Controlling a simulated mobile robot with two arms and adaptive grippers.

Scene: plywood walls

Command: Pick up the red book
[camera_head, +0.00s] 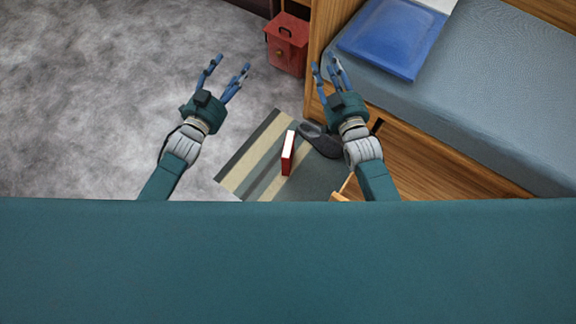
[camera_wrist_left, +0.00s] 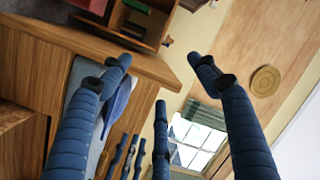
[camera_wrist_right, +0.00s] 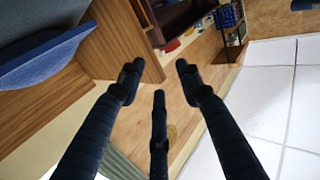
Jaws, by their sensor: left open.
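The red book (camera_head: 288,152) stands on edge on a striped rug between my two arms in the head view. Its white page side and a red cover show. My left gripper (camera_head: 229,72) is open and empty, to the upper left of the book and above the carpet. My right gripper (camera_head: 327,66) is to the upper right of the book, near the bed frame; its fingers are spread and empty. The fingers of the left gripper (camera_wrist_left: 165,75) and of the right gripper (camera_wrist_right: 158,75) also show in their wrist views. The book is not visible in either wrist view.
The striped rug (camera_head: 243,165) lies on grey carpet. A dark shoe-like object (camera_head: 320,143) lies right of the book, partly behind my right arm. A red box (camera_head: 287,50) stands by the wooden bed (camera_head: 450,150), which holds a blue pillow (camera_head: 392,38). Open carpet is at left.

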